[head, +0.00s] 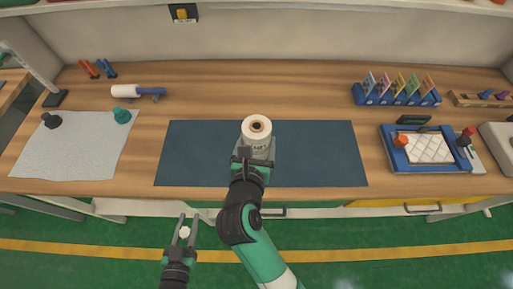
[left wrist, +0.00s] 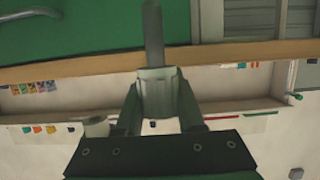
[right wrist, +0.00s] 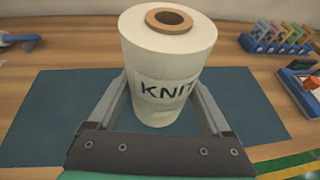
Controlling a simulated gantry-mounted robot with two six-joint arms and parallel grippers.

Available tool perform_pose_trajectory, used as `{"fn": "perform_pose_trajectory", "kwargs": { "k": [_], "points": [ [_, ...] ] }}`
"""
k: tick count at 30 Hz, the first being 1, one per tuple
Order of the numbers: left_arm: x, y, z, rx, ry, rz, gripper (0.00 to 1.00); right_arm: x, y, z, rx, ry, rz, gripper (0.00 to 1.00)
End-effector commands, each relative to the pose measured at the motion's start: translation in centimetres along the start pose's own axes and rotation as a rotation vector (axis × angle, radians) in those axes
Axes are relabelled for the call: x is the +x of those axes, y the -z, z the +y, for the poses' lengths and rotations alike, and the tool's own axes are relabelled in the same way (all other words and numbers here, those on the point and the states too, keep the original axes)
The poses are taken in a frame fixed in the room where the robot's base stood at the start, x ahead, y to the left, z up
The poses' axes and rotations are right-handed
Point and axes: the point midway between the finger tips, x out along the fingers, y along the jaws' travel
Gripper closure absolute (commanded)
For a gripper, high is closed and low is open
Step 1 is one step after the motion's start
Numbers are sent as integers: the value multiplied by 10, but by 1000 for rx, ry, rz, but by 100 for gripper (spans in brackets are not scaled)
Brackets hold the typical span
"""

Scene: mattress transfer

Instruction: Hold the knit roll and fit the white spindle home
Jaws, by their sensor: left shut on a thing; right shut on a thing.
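The knit roll (head: 256,128) is a white cylinder with a brown core, upright over the dark blue mat; its "KNIT" label shows in the right wrist view (right wrist: 168,88). My right gripper (head: 256,150) is shut on the knit roll from the front, one finger on each side. My left gripper (head: 187,219) is low, in front of the table's edge and apart from the roll. It is shut on the white spindle (head: 184,232), a small pale cylinder with a grey rod, also in the left wrist view (left wrist: 157,92). The fingers partly hide the spindle.
The blue mat (head: 195,150) is clear on both sides of the roll. A white cloth (head: 75,150) with two knobs lies left; a white-and-blue tool (head: 135,92) is behind it. A card rack (head: 397,95) and a blue tray (head: 392,155) stand right. The bench edge lies between spindle and mat.

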Motion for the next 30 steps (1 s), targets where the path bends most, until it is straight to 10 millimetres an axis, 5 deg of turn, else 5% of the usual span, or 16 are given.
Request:
{"fn": "perform_pose_trajectory", "kwargs": {
  "k": [21, 30],
  "points": [
    [4, -12, 0, 0, 0, 1, 100, 46, -20, 7, 1, 0, -3, 100],
    [4, -12, 0, 0, 0, 1, 100, 50, -22, 8, 1, -1, -3, 100]
  ]
}}
